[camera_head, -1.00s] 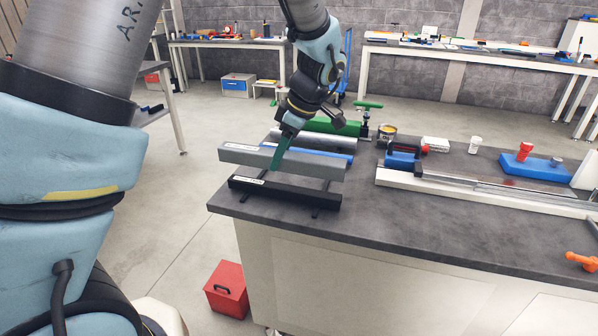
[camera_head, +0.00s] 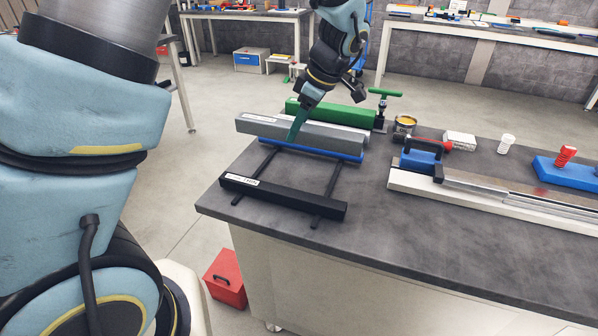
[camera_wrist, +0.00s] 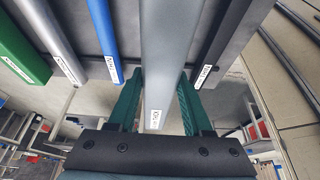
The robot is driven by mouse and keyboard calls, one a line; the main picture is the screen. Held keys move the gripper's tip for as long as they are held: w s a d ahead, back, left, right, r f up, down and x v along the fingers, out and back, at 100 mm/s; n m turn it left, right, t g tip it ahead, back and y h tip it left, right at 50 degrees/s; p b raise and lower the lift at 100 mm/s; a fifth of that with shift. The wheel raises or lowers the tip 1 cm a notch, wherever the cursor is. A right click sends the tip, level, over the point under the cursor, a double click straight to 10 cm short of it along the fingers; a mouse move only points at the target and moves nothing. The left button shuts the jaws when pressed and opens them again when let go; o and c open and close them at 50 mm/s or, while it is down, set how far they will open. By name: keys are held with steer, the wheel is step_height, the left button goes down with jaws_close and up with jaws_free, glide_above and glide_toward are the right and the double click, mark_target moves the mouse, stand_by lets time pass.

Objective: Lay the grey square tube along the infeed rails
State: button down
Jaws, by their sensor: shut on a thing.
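The grey square tube (camera_head: 262,128) is in my gripper (camera_head: 294,133), clear of the black tube at the rack's front. In the head view it overlaps the blue bar behind it. In the wrist view the tube (camera_wrist: 168,50) runs lengthwise between the two green fingers of my gripper (camera_wrist: 161,80), with a white label at its near end. The steel infeed rails (camera_head: 500,192) lie on a white base at the right of the bench, apart from the tube. Their right end is cut off in the head view.
The rack's cross bars (camera_head: 258,172) carry a black tube (camera_head: 285,195) in front and a blue bar (camera_head: 335,155) behind. A green bar (camera_head: 335,114) lies at the back.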

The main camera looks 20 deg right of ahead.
mark_target(317, 129)
steer(key=shift+f+p, duration=1.3)
steer(key=shift+f, duration=3.45)
steer(key=shift+f, duration=0.2)
steer(key=shift+c, duration=1.6)
jaws_free()
steer(key=shift+r, duration=0.1)
steer(key=shift+s+d+r, duration=0.1)
steer(key=shift+d, duration=0.05)
steer(key=b+v, duration=0.3)
steer(key=v, duration=0.7)
steer(key=shift+r+b, duration=0.15)
steer(key=shift+b, duration=0.2)
